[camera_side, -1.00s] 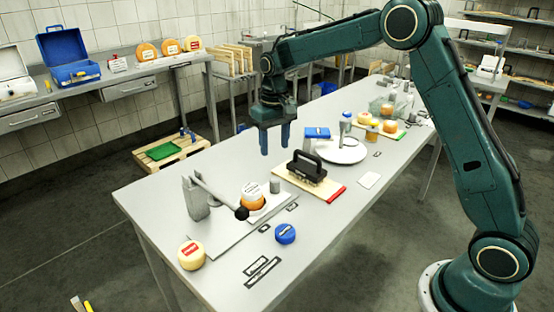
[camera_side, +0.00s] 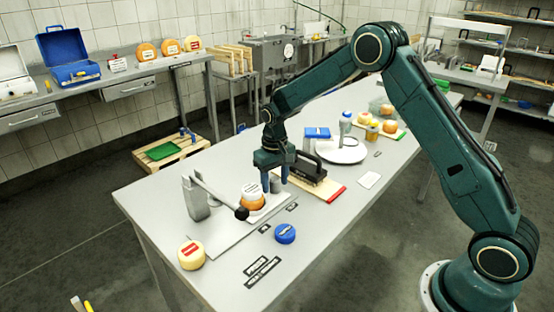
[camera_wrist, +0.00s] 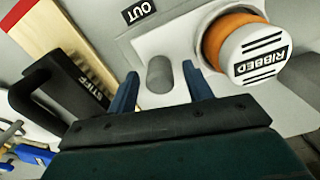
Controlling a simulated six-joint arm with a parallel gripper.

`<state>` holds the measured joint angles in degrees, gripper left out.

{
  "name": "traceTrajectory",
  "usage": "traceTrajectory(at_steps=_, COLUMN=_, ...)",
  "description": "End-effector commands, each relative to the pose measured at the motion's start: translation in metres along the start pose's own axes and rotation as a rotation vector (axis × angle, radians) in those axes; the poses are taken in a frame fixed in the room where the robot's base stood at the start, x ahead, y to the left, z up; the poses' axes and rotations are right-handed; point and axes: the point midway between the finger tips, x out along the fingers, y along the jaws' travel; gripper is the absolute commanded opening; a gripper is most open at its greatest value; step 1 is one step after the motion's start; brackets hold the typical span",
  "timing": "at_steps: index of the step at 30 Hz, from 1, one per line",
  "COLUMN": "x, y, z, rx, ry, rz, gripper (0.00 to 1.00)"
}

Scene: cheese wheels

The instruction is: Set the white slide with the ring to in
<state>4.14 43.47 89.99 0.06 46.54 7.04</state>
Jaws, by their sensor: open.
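The white slide (camera_side: 280,203) lies on the grey plate at the near part of the table. An orange cheese wheel with a white top (camera_side: 253,191) marked RIBBED sits on it; it also shows in the wrist view (camera_wrist: 256,50). A short grey knob (camera_wrist: 160,73) stands up from the slide beside the wheel. My gripper (camera_side: 275,190) is open, low over the slide. In the wrist view, its fingers (camera_wrist: 160,88) are at both sides of the knob, with gaps. An OUT label (camera_wrist: 138,11) lies beside the slide. I cannot make out a ring clearly.
A grey post with a black-ended lever (camera_side: 220,195) stands left of the wheel. A blue wheel (camera_side: 285,233) and a pale wheel (camera_side: 191,255) lie in front. The front right table is mostly clear.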

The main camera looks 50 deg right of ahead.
Motion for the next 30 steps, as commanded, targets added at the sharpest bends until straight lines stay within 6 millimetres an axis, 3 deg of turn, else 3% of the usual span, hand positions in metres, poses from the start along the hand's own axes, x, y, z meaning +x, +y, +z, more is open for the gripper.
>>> traceTrajectory(at_steps=9, x=0.002, y=0.000, z=0.000, rx=0.000, ry=0.000, rz=0.000, gripper=0.50)
traceTrajectory(at_steps=17, x=0.002, y=0.000, z=0.000, rx=0.000, ry=0.000, rz=0.000, gripper=0.01)
traceTrajectory(at_steps=24, x=0.002, y=-0.005, z=0.001, rx=-0.001, ry=0.000, rz=0.000, gripper=0.00)
traceTrajectory(at_steps=30, x=0.002, y=-0.035, z=0.006, rx=-0.006, ry=0.000, rz=-0.001, gripper=0.00)
